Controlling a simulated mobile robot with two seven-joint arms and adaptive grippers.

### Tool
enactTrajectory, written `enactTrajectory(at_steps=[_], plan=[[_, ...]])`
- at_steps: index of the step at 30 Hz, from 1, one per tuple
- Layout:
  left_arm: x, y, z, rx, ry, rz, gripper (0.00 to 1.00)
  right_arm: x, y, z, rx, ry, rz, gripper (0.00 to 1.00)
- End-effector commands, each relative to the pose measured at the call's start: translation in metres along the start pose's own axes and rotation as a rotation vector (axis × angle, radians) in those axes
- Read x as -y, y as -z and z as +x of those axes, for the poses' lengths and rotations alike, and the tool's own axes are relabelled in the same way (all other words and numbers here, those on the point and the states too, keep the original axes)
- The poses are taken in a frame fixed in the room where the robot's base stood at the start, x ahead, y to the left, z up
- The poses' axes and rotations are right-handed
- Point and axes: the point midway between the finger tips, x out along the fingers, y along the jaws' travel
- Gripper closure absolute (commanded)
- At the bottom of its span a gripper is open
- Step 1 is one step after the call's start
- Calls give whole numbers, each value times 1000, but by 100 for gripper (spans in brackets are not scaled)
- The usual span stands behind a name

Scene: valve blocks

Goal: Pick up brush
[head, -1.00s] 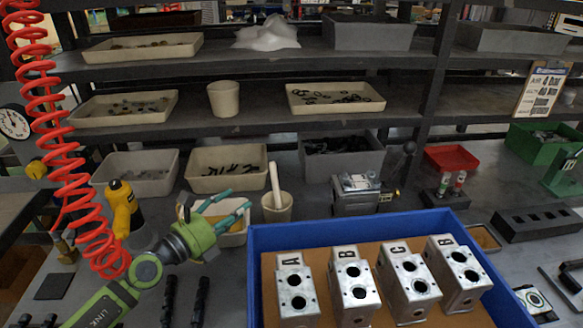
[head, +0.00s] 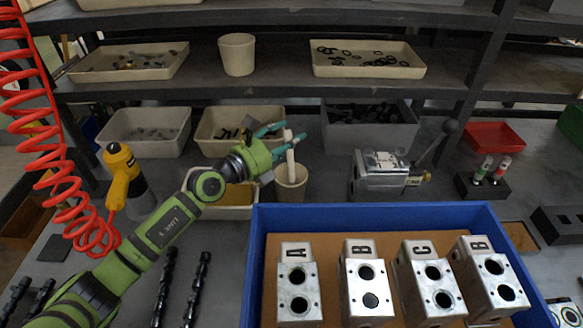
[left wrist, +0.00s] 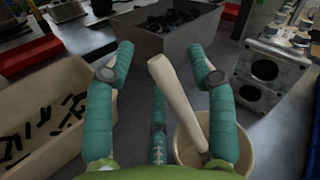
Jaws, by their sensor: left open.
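The brush is a pale stick standing up, slightly tilted, out of a beige cup (head: 292,184). In the head view the brush (head: 291,160) shows beside my left gripper (head: 279,133). In the left wrist view the brush handle (left wrist: 178,90) lies between the teal fingers of my left gripper (left wrist: 162,68), and the cup (left wrist: 186,148) shows below right. The fingers are spread apart on both sides of the handle, and I see no clear contact. The brush's lower end is hidden in the cup. My right gripper is not in view.
A blue crate (head: 380,212) with several metal valve blocks stands right of the cup. A bin of black parts (head: 240,125) stands behind the gripper.

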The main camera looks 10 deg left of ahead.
Motion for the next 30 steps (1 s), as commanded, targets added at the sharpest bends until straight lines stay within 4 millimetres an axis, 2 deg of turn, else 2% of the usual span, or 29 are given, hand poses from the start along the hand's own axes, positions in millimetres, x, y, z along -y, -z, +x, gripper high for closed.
enactTrajectory(at_steps=[6, 8, 9, 10, 11, 23, 26, 30], plan=[[0, 0, 1, 0, -1, 0, 44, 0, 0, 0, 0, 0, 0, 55], [0, 0, 1, 0, -1, 0, 68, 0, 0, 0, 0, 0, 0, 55], [0, 0, 1, 0, -1, 0, 84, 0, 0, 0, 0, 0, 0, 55], [0, 0, 1, 0, -1, 0, 96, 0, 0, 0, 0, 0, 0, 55], [0, 0, 1, 0, -1, 0, 100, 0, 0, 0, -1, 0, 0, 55], [0, -2, 1, 1, -2, 1, 100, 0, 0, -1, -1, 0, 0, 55], [-1, -8, 0, 2, -2, 1, 100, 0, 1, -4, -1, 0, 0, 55], [-1, -26, 0, 3, -2, 2, 100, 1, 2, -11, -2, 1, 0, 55]])
